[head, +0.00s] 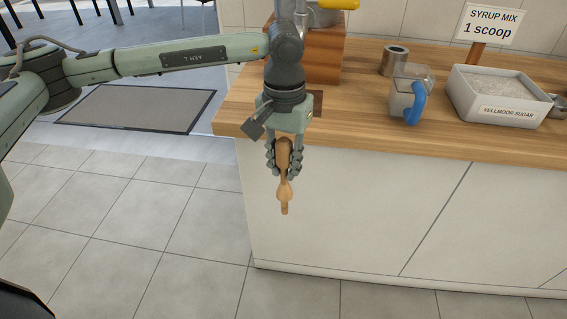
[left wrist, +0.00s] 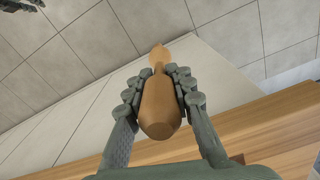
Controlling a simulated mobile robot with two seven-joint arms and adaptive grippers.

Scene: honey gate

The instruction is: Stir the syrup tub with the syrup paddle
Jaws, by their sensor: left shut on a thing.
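My left gripper (head: 284,168) points down in front of the counter's left end and is shut on a wooden syrup paddle (head: 285,193). The paddle hangs upright in the air, its lower end below the fingers and in front of the white cabinet. In the left wrist view, the paddle (left wrist: 160,105) lies between both fingers, its thick end towards the camera. No tub that I can surely tell is the syrup tub shows. A grey-green finger-like part (left wrist: 20,5) at the top left of the left wrist view looks like my right gripper, mostly cut off.
On the wooden counter (head: 350,125) stand a clear jug with a blue handle (head: 408,94), a metal cup (head: 395,60), and a white sugar bin (head: 497,95). A "1 scoop" sign (head: 490,25) stands behind. A wooden block (head: 325,55) bears a metal vessel. Floor left is open.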

